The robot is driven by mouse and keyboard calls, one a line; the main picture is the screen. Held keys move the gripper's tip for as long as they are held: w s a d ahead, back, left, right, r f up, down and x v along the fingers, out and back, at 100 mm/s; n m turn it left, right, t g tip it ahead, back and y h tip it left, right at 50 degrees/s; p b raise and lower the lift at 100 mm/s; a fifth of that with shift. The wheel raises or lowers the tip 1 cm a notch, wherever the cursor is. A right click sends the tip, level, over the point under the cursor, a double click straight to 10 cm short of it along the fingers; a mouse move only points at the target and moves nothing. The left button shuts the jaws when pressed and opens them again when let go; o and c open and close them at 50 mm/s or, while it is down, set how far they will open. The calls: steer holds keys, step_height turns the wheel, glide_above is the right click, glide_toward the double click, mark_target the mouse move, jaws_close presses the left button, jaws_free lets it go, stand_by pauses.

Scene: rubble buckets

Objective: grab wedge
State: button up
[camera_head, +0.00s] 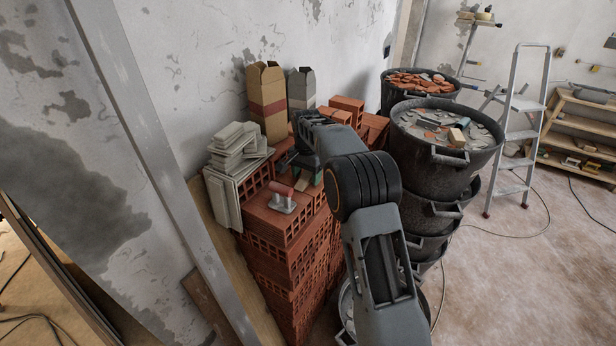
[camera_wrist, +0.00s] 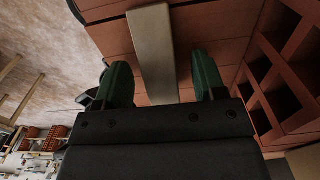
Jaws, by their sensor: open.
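A long, narrow beige piece that looks like the wedge (camera_wrist: 153,45) lies on red hollow bricks in the wrist view. Its near end is between the two green fingers of my gripper (camera_wrist: 163,80), with a gap on each side. The gripper is open and holds nothing. In the head view my gripper (camera_head: 303,172) is low over the top of the brick stack (camera_head: 290,235). There my arm and gripper largely hide the wedge, so I cannot make out its shape.
A trowel-like tool with a red handle (camera_head: 283,196) lies on the bricks beside my gripper. Pale tiles (camera_head: 237,147) are stacked to the left, and a paper bag (camera_head: 267,100) stands behind. Stacked black buckets (camera_head: 440,165) with rubble stand close on the right.

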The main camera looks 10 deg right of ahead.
steer(key=shift+c, duration=0.4)
steer(key=c, duration=0.9)
steer(key=shift+r, duration=0.15)
